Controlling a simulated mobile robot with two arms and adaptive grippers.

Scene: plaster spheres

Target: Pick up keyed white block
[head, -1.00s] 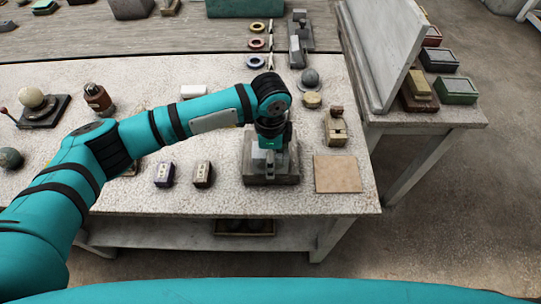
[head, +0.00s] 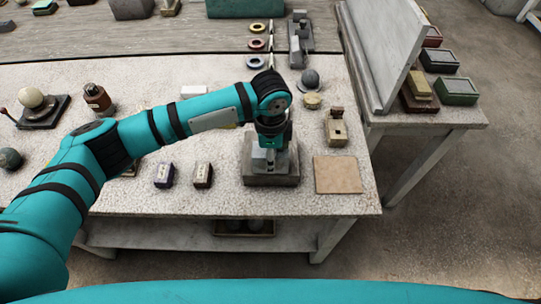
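My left gripper (head: 271,148) points down over a square grey stone base (head: 270,180) near the front of the speckled table. A pale grey-white block (head: 260,163) stands on that base, right at the fingertips. The gripper hides part of this block, so I cannot tell whether the fingers are closed on it or only around it. Its keyed shape is not clear. Another small white block (head: 194,91) lies behind my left forearm, partly hidden by it. My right gripper is not in view.
A tan square tile (head: 337,174) lies right of the base, with a wooden block piece (head: 336,130) behind it. Purple (head: 164,175) and dark brown (head: 203,175) small blocks stand to the left.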

